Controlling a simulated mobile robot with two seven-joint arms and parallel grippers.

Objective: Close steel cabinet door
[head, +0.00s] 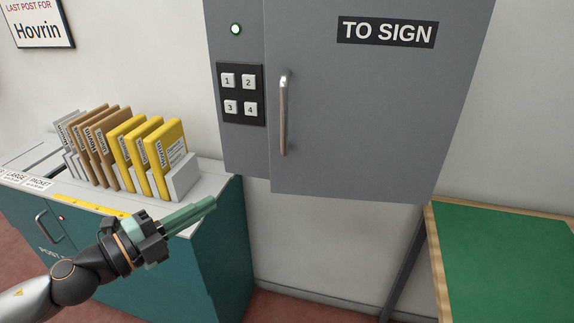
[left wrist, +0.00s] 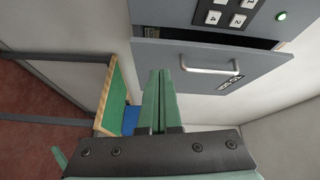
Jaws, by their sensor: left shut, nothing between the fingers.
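The grey steel cabinet door (head: 370,110), marked "TO SIGN", stands ajar. In the left wrist view the door (left wrist: 205,85) leaves a dark gap (left wrist: 200,37) along its keypad-side edge, and part of the inside shows. The door carries an upright metal bar handle (head: 283,112) near its left edge. The fixed keypad panel (head: 241,95) is left of the door, with a lit green lamp above it. My left gripper (head: 207,207) is shut and empty, below and left of the door and apart from it. My right gripper does not show.
A teal post counter (head: 215,255) stands at lower left, with several yellow and brown packets (head: 135,150) upright in a rack on it. A green-topped table (head: 505,265) with a wooden edge is at lower right. White wall shows below the cabinet.

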